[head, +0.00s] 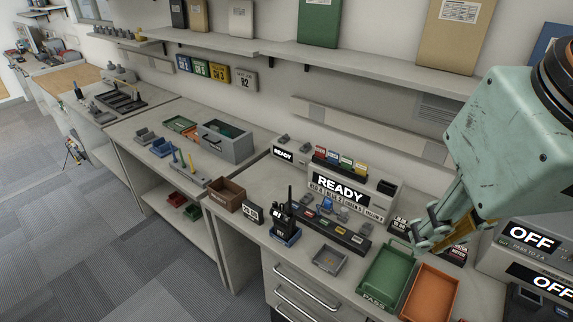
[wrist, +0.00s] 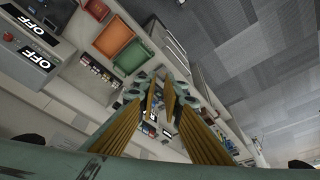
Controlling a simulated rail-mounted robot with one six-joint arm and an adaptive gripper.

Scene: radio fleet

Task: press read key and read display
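A grey unit with a large READY display (head: 341,190) stands at the back of the bench in the head view, with a line of smaller text under it and coloured cards on top. A smaller unit to its left also shows READY (head: 283,153). I cannot make out which key is the read key. A black radio (head: 285,222) stands upright in a holder in front of the units. My gripper (head: 428,238) is above the bench on the right, by the green tray, apart from both displays. Its fingers (wrist: 160,84) are apart with nothing between them in the wrist view.
A green tray (head: 388,276) and an orange tray (head: 431,293) lie at the front right, with a small grey tray (head: 330,260) to their left. Devices showing OFF (head: 531,237) stand at far right. A brown box (head: 227,194) is left. A shelf (head: 370,68) runs above the bench.

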